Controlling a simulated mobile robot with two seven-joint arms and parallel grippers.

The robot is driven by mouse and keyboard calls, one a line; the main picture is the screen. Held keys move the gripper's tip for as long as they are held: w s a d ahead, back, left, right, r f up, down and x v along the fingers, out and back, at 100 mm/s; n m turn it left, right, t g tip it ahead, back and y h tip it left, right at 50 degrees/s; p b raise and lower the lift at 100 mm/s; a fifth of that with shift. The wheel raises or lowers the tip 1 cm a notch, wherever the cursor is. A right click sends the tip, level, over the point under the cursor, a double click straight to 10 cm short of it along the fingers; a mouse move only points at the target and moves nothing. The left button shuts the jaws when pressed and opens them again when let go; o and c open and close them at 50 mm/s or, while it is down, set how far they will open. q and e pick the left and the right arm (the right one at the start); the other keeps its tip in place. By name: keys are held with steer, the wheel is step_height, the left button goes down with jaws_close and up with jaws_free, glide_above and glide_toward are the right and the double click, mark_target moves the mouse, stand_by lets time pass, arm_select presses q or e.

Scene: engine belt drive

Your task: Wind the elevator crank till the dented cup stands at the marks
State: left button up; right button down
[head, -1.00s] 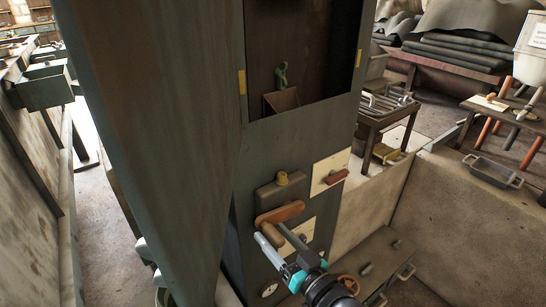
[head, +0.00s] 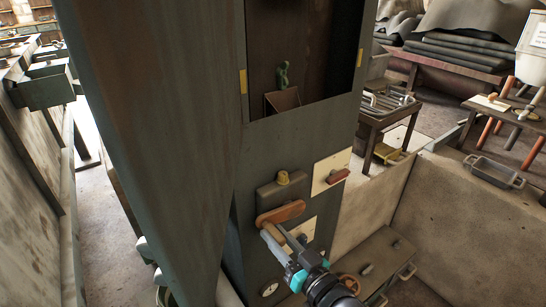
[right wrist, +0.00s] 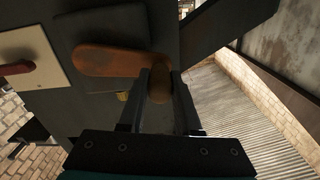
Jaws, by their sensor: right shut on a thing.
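The elevator crank (head: 281,213) is an orange-brown arm on the front of the dark green elevator casing. It also shows in the right wrist view (right wrist: 110,62). My right gripper (head: 268,233) is shut on the crank's handle (right wrist: 159,82), which sits between its fingers. I cannot make out a dent. Yellow marks flank the opening, left (head: 242,83) and right (head: 359,57). The cup appears below the line between them. My left gripper is not in view.
A low bench (head: 385,250) with a handwheel lies below right. A concrete wall and a tray (head: 494,171) are at the right.

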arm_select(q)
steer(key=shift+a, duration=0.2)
arm_select(e)
steer(key=shift+s+a, duration=0.2)
stand_by(0.5)
steer(key=shift+r, duration=0.1)
steer(key=shift+s+r+m+p, duration=0.15)
steer(key=shift+r+m+p, duration=0.2)
steer(key=shift+p, duration=0.3)
steer(key=r+m+p, duration=0.2)
steer(key=p, duration=0.1)
steer(key=w+d+r+m+p, duration=0.1)
steer(key=m, duration=0.1)
steer(key=shift+p, duration=0.3)
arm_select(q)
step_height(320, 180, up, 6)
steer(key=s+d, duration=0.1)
arm_select(e)
steer(key=w+d+r+m, duration=0.3)
steer(key=d+m, duration=0.3)
steer(key=m, duration=0.5)
steer(key=shift+w+r, duration=0.3)
steer(key=shift+w, duration=0.5)
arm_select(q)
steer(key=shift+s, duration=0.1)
